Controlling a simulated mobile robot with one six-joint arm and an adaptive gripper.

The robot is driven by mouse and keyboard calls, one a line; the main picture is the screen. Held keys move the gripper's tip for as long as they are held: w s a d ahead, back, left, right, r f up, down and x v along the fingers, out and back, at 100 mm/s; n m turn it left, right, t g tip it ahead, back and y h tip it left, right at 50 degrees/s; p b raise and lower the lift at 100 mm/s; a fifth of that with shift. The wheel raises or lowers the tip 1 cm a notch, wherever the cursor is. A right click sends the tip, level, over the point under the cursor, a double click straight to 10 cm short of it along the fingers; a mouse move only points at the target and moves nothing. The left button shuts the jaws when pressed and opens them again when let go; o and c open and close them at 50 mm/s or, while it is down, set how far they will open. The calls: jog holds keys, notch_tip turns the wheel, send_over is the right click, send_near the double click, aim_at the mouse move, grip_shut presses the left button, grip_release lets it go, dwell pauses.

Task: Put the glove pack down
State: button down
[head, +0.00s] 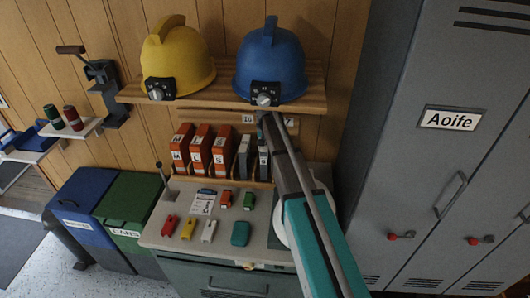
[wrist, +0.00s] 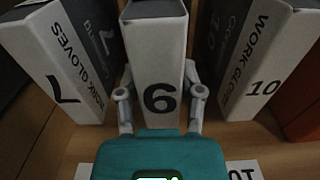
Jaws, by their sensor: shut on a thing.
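In the wrist view my gripper (wrist: 160,98) is shut on a white-and-grey glove pack (wrist: 158,50), one finger on each side. Its digit reads as a 6 or a 9. The held pack is between the work glove pack marked 7 (wrist: 66,75) on the left and the pack marked 10 (wrist: 262,70) on the right, with gaps on both sides. In the head view grey packs (head: 243,157) stand right of the orange ones, and my arm hides part of this spot. I cannot tell whether the held pack's base touches the wood.
Orange packs (head: 200,147) stand left of the grey ones. Above them a wooden shelf (head: 205,99) carries a yellow helmet (head: 178,62) and a blue helmet (head: 269,65). Below, a grey counter (head: 178,213) holds small coloured items. Grey lockers (head: 440,180) stand close on the right.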

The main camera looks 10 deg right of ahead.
jog(key=shift+f+b, duration=0.3)
jog(key=shift+f, duration=0.35)
jog(key=shift+c, duration=1.2)
grip_release()
jog(key=shift+r, duration=0.2)
notch_tip(320, 180, up, 8)
jog(key=p, duration=0.7)
jog(key=shift+f+p, duration=0.25)
jog(key=shift+p, duration=0.05)
jog(key=shift+s, duration=0.1)
jog(key=s+n, duration=0.1)
jog(key=s, duration=0.8)
jog(key=s+n, duration=0.1)
jog(key=s, duration=0.9)
jog(key=s+n, duration=0.1)
jog(key=s, duration=0.9)
jog(key=shift+a+n, duration=0.1)
jog(key=shift+n, duration=0.2)
